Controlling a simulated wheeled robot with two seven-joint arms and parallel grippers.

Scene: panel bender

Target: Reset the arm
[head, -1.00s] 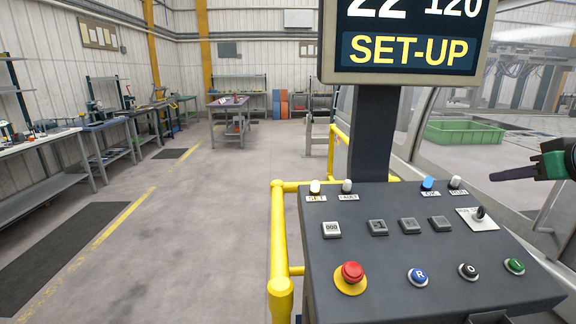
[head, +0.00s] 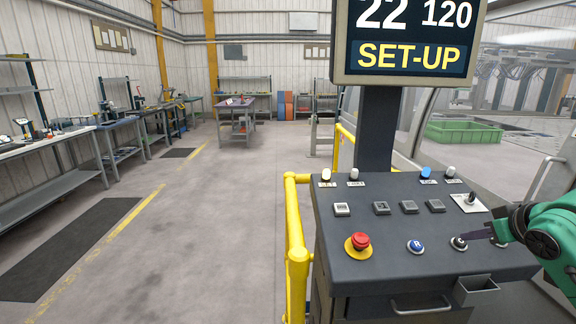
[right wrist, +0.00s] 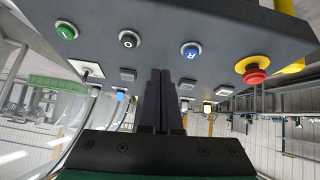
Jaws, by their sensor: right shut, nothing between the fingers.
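The control panel (head: 395,228) stands in front of me with a blue R button (head: 416,246), a black O button (head: 458,243) and a red emergency stop (head: 360,241) on a yellow base. My right gripper (head: 466,237) is shut and empty, its dark fingers pointing left over the panel at the O button. I cannot tell whether they touch it. In the right wrist view the shut fingers (right wrist: 160,75) lie between the blue R button (right wrist: 191,50) and the O button (right wrist: 129,39). The green button (right wrist: 66,30) shows there; my gripper hides it in the head view. My left gripper is not in view.
A screen (head: 410,45) above the panel reads SET-UP. A key switch (head: 470,199), square buttons and small lamps, one blue (head: 426,173), sit at the panel's back. A yellow rail (head: 295,230) runs along its left side. The floor to the left is open.

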